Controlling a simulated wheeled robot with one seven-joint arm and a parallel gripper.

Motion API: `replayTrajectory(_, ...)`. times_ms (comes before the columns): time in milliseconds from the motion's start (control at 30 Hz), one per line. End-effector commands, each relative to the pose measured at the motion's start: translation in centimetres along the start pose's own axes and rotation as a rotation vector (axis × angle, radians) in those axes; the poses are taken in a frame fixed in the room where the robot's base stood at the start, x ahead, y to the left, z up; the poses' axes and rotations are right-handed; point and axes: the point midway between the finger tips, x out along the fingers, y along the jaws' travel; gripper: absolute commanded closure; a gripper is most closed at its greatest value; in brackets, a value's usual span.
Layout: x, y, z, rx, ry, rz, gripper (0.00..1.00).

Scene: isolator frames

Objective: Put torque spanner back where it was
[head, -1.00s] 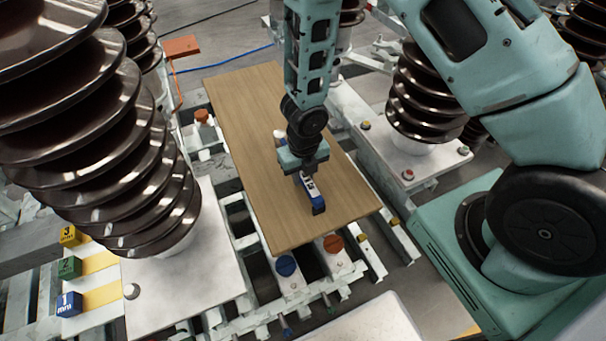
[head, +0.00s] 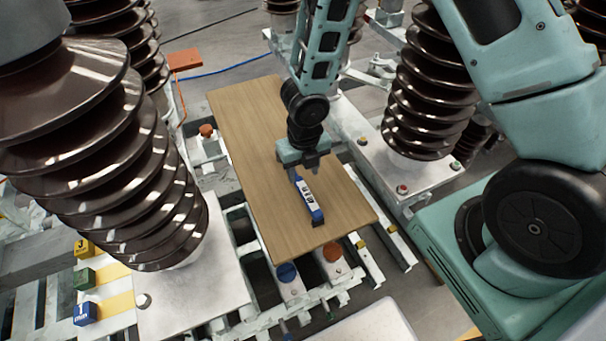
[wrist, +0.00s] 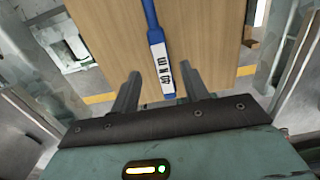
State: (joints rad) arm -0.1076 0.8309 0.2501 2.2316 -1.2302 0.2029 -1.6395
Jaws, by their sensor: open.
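The torque spanner (head: 309,200) is blue with a white, dark-lettered section. It lies on the wooden board (head: 244,133), toward the board's near end. In the wrist view the spanner (wrist: 160,62) runs away from me, its near end between the lines of my two fingers. My gripper (head: 304,172) is open and empty, just behind and above the spanner in the head view. In the wrist view my gripper's two fingers (wrist: 163,88) stand apart on either side of the spanner, not touching it. The spanner's far end is cut off in the wrist view.
Large brown ribbed insulators (head: 130,150) stand at the left, with another (head: 428,95) at the right. Blue (head: 287,272) and orange (head: 332,252) round caps sit at the board's near end.

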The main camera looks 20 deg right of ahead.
Motion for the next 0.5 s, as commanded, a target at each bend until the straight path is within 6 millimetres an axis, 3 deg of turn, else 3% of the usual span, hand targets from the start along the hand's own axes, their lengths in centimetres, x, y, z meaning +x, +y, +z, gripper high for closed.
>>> replayTrajectory(33, -1.4, -0.1, 0.1, 0.002, -0.001, 0.002, 0.55)
replayTrajectory(100, -2.4, -0.1, 0.0, 0.001, -0.001, 0.001, 0.55)
replayTrajectory(333, -4.4, 0.1, -0.1, 0.027, -0.003, -0.004, 0.55)
replayTrajectory(433, -6.4, 0.5, -0.2, 0.169, -0.021, -0.022, 0.55)
replayTrajectory(500, -8.7, 0.9, -0.8, 0.357, -0.041, -0.038, 0.55)
